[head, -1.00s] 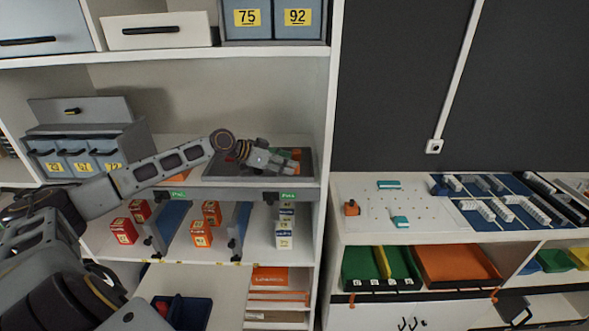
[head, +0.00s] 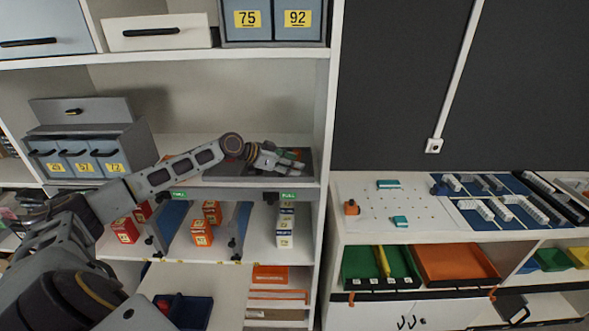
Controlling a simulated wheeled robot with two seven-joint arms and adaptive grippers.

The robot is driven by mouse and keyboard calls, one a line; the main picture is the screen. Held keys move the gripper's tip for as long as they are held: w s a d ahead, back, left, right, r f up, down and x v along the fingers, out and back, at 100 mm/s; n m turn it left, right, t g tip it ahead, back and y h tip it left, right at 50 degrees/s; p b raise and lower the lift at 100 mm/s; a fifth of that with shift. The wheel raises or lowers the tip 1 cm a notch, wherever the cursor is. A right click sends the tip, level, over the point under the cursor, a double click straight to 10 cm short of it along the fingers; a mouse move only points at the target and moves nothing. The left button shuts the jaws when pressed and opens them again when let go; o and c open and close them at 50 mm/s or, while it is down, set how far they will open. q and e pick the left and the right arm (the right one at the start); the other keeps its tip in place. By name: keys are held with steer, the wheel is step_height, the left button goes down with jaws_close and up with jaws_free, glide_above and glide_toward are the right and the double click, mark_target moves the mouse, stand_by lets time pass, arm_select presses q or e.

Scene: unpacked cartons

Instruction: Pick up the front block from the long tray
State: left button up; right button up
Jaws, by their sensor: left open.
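A long dark tray (head: 228,173) lies on the middle shelf of the white shelving, near its right wall. A few small green and reddish blocks (head: 292,156) show at its right part, partly covered by my gripper. My left gripper (head: 292,163) is open and reaches in from the left, low over the right part of the tray. Its fingers are close to the blocks; whether they touch or straddle one I cannot tell. Which block is the front one is hard to make out. My right gripper is not in view.
Grey drawers (head: 78,155) stand on the shelf at left, behind my left arm. The shelf's right wall (head: 324,130) is close to the tray. Below, a rack holds orange cartons (head: 202,234) and white cartons (head: 285,227). A shelf lies above.

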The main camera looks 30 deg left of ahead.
arm_select(q)
steer(key=c, duration=0.8)
step_height(320, 180, up, 10)
steer(key=b, duration=0.1)
steer(key=shift+b, duration=0.3)
stand_by(0.7)
